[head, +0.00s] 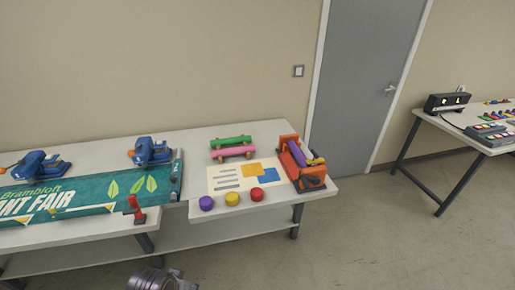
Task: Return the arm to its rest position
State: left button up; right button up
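Part of my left arm shows at the bottom edge, left of the middle. The dark end of it looks like my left gripper (177,278), cut off by the frame, so its fingers cannot be made out. It is in front of and below the near edge of the long white table (205,211), apart from the things on it. No held thing shows there. My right arm and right gripper are not in view.
The table holds a green banner (95,196), blue clamps (152,151), a red-handled tool (135,208), green and pink rollers (231,147), a poster (240,175), coloured knobs (232,198) and an orange machine (302,165). Another table (440,125) stands right; floor between is clear.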

pick_arm(q)
jog(key=s+a+f+g+b, duration=0.1)
jog(key=s+f+b, duration=0.1)
jog(key=f, duration=1.6)
jog(key=s+a+f+b, duration=0.1)
jog(key=s+f+b, duration=0.15)
jog(key=f, duration=1.65)
jog(key=s+a+f+b, duration=0.2)
jog(key=s+a+f, duration=0.1)
jog(key=s+f, duration=0.7)
jog(key=s+a+f+g+b, duration=0.1)
jog(key=s+a+f+b, duration=0.1)
jog(key=s+f, duration=0.7)
notch_tip(320, 180, down, 3)
jog(key=shift+s+a+r+m+y+b, duration=0.1)
jog(key=shift+s+a+m+y+b, duration=0.2)
jog(key=shift+s+a+b, duration=0.15)
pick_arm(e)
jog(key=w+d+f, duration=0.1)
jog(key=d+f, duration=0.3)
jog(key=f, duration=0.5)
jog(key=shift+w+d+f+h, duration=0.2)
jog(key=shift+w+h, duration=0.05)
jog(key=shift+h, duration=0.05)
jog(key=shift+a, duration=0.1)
